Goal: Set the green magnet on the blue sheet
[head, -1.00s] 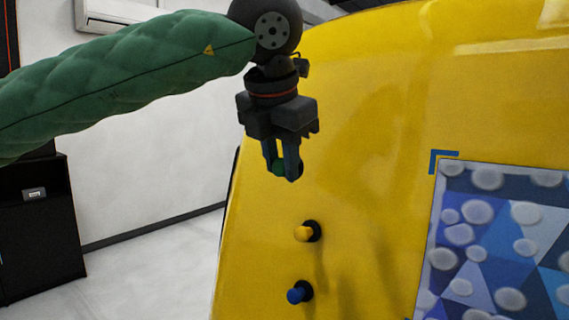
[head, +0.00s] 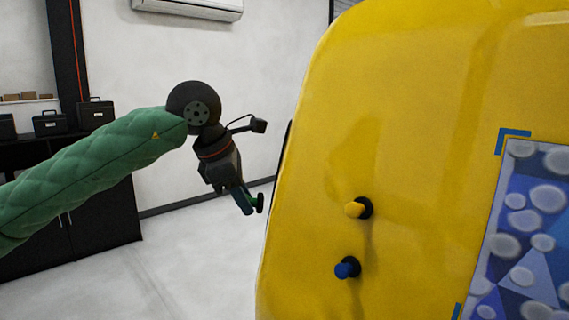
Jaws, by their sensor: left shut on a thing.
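My left gripper (head: 250,204) is shut on the green magnet (head: 253,199). Only a small part of the magnet's green body and its dark base shows past the fingers. The gripper is tilted, in the air left of the yellow panel's edge, apart from the panel. The blue sheet (head: 515,235) lies on the yellow panel at the right, with a pattern of blue triangles and pale round spots. Its right and lower parts are cut off by the frame. My right gripper is not in view.
The large curved yellow panel (head: 420,130) fills the right side. A yellow magnet (head: 355,209) and a blue magnet (head: 345,269) stick out from it, left of the sheet. Blue corner marks (head: 513,134) frame the sheet. A black cabinet (head: 105,215) stands at the left wall.

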